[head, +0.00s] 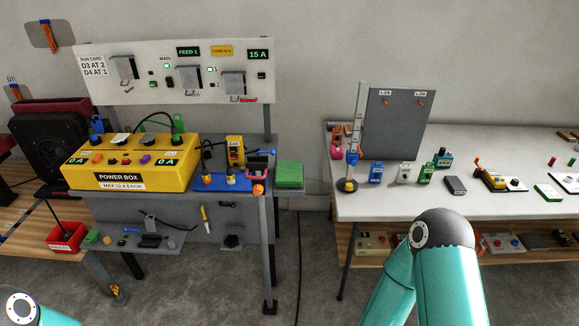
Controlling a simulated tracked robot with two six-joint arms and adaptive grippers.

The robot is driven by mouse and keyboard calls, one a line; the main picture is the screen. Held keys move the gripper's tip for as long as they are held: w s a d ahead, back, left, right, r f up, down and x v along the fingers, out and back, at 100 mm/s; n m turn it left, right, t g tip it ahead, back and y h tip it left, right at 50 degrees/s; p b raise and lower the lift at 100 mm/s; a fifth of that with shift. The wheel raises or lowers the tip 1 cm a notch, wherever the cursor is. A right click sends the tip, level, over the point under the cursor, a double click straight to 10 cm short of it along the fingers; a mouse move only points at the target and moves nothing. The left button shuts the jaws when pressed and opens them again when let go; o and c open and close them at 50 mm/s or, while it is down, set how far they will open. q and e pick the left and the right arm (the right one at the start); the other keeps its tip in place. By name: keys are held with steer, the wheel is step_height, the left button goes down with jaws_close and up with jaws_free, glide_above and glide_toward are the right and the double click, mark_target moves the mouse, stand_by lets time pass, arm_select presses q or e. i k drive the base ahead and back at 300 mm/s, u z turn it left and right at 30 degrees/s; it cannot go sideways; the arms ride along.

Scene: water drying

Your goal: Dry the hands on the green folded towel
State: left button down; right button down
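The green folded towel (289,174) is a square stack at the right end of the grey bench (271,220), just right of the blue mat. Its top is bare and nothing touches it. Neither of my grippers is in view. Only a teal link of my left arm shows at the bottom left corner, and teal links of my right arm rise at the bottom, right of the middle. I cannot see any water on the hands.
A yellow power box (125,182) and a blue mat (212,183) with small tools stand left of the towel. A white table (480,200) with several small devices stands to the right. Open floor (317,250) lies between bench and table, with a black cable hanging there.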

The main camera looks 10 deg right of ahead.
mark_target(288, 172)
steer(key=z, duration=0.1)
steer(key=i, duration=1)
steer(key=u, duration=0.1)
